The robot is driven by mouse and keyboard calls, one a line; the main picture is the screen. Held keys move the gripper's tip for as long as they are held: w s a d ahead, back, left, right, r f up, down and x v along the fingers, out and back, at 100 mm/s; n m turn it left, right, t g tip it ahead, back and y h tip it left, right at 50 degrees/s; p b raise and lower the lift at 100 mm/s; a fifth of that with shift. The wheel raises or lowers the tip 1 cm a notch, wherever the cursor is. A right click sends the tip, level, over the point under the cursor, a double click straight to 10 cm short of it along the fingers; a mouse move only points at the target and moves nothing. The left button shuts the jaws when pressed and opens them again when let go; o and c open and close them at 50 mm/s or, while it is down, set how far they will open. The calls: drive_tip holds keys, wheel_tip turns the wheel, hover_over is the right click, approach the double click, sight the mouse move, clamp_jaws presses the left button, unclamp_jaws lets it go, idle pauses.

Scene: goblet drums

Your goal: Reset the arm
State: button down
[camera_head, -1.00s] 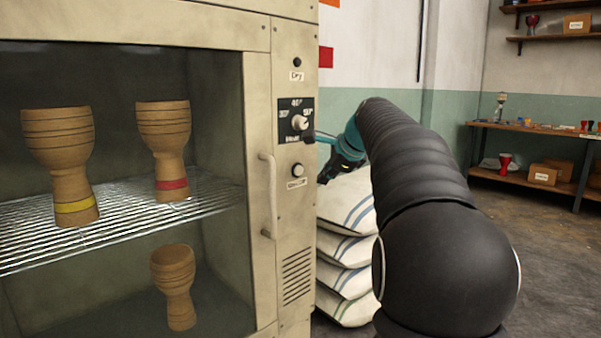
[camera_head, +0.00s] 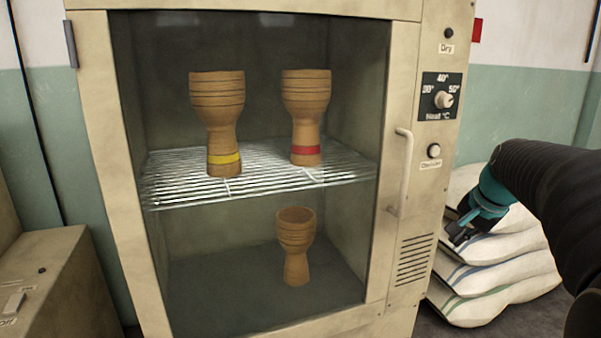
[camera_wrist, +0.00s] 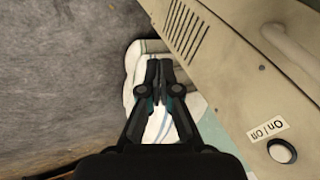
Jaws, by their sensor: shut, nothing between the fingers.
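My gripper (camera_head: 458,234) is at the right in the head view, in front of the stacked sacks and to the right of the drying cabinet. It is empty, and in the wrist view (camera_wrist: 158,66) its two fingers are together, pointing past the cabinet's vented front. My black arm with a teal wrist enters from the right edge of the head view. Nothing touches the fingertips that I can see.
The drying cabinet (camera_head: 405,289) has a handle (camera_head: 402,170), a dial (camera_head: 444,99) and a button (camera_head: 434,151). Inside are a yellow-banded drum (camera_head: 222,120), a red-banded drum (camera_head: 306,112) and a plain drum (camera_head: 296,246). White sacks (camera_head: 505,270) lie stacked right of it.

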drive_tip(key=s+a+f+n, duration=0.3)
drive_tip(key=s+a, duration=0.2)
drive_tip(key=s, duration=0.3)
drive_tip(key=s+a+f+n, duration=0.3)
drive_tip(key=s+a, duration=0.3)
drive_tip(key=s, duration=0.2)
drive_tip(key=s+a+f+n, duration=0.3)
drive_tip(key=s+a, duration=0.3)
drive_tip(key=s, duration=0.3)
drive_tip(key=shift+a+n, duration=0.15)
drive_tip(key=shift+n, duration=0.75)
